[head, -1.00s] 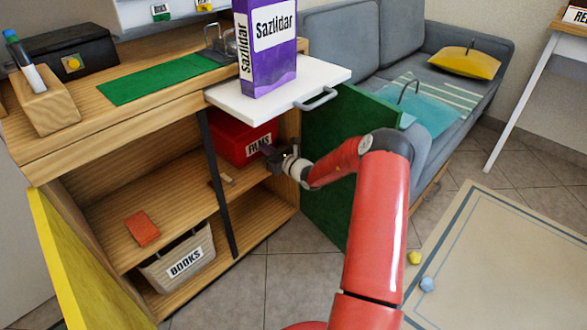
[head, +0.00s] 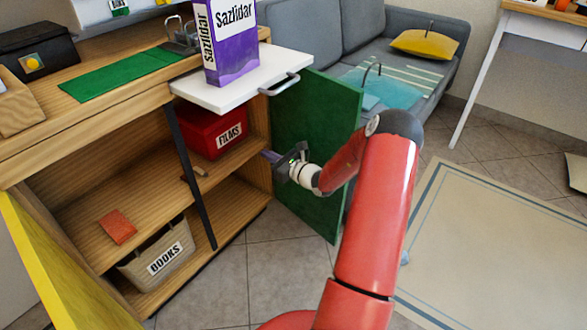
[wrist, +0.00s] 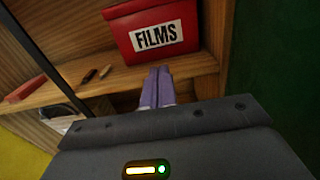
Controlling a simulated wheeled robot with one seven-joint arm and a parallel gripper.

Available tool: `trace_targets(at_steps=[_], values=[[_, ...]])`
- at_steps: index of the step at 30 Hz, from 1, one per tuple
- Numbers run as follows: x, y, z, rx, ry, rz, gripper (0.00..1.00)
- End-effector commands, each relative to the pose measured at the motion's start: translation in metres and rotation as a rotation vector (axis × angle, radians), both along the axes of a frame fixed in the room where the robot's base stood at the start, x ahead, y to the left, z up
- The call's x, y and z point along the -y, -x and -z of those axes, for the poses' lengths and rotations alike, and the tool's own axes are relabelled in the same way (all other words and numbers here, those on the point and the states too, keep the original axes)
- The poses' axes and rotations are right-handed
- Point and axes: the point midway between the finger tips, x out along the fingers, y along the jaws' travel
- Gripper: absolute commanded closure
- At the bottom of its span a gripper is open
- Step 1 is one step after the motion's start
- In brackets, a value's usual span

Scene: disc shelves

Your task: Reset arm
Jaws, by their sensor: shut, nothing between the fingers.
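My red arm reaches from the lower right of the head view toward the open wooden cabinet. My gripper (head: 268,156) is at the cabinet's right opening, in front of the shelf and beside the open green door (head: 312,190). In the wrist view my gripper (wrist: 158,72) has its two purple-grey fingers together, with nothing between them. The red box labelled FILMS (head: 210,132) stands on the upper inner shelf. It also shows in the wrist view (wrist: 190,28), beyond the fingertips and apart from them.
A white drawer (head: 235,88) juts out above, bearing a purple Sazlidar box (head: 232,55). A basket labelled BOOKS (head: 160,255) and an orange-red item (head: 117,226) sit in the cabinet. A yellow door (head: 60,270) stands open at left.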

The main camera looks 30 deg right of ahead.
Motion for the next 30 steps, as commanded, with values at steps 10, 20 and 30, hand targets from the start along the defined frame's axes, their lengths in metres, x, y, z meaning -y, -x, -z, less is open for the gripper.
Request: trace_targets(at_steps=[10,20,30], values=[[0.027,0.072,0.000,-0.001,0.000,0.003,1.00],[0.034,0.091,0.000,0.000,0.000,0.001,1.00],[-0.042,0.093,-0.046,0.003,0.238,-0.277,1.00]])
